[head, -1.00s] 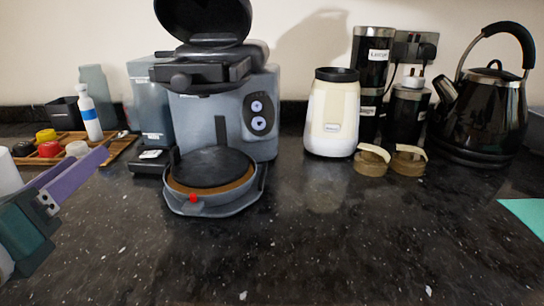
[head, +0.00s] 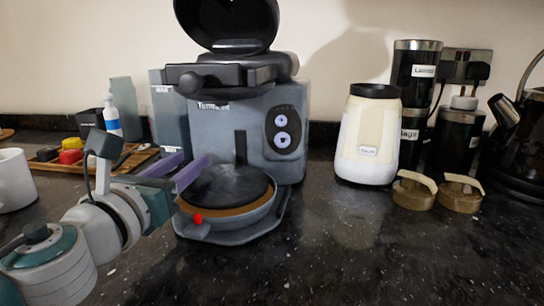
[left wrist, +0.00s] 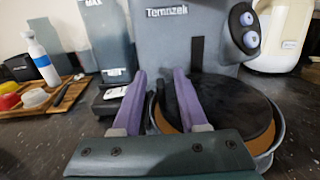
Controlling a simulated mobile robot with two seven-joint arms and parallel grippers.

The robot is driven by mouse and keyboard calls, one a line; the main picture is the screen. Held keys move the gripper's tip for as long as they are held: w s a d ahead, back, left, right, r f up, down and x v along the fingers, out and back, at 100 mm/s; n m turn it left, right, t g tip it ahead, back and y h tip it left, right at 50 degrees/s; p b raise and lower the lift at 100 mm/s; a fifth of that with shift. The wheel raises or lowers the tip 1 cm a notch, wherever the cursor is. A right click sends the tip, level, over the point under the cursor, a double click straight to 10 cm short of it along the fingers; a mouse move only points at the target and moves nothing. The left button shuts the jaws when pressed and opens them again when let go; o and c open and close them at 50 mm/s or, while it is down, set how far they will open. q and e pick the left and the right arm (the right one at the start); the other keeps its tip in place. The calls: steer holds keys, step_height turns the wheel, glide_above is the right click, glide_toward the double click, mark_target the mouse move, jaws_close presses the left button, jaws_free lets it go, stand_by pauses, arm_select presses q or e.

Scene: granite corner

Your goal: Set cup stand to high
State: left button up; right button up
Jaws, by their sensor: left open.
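The grey coffee machine (head: 240,112) stands against the wall with its upper black lid raised. Its cup stand (head: 228,187) is a round black plate on a grey base, with a brown rim and a red tab (head: 197,219) at the front. A dark vertical slot (head: 240,147) runs up the machine's front behind it. My left gripper (head: 191,164) is open and empty, its purple fingers pointing at the machine near the left edge of the cup stand. In the left wrist view the cup stand (left wrist: 225,105) lies right of and partly behind the fingers (left wrist: 160,76). I cannot tell whether they touch it.
A wooden tray (head: 135,158) with small items and a white mug (head: 14,180) are at left. The front counter is clear.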

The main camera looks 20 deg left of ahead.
arm_select(q)
steer(key=shift+w, duration=0.3)
jaws_close()
stand_by(1.3)
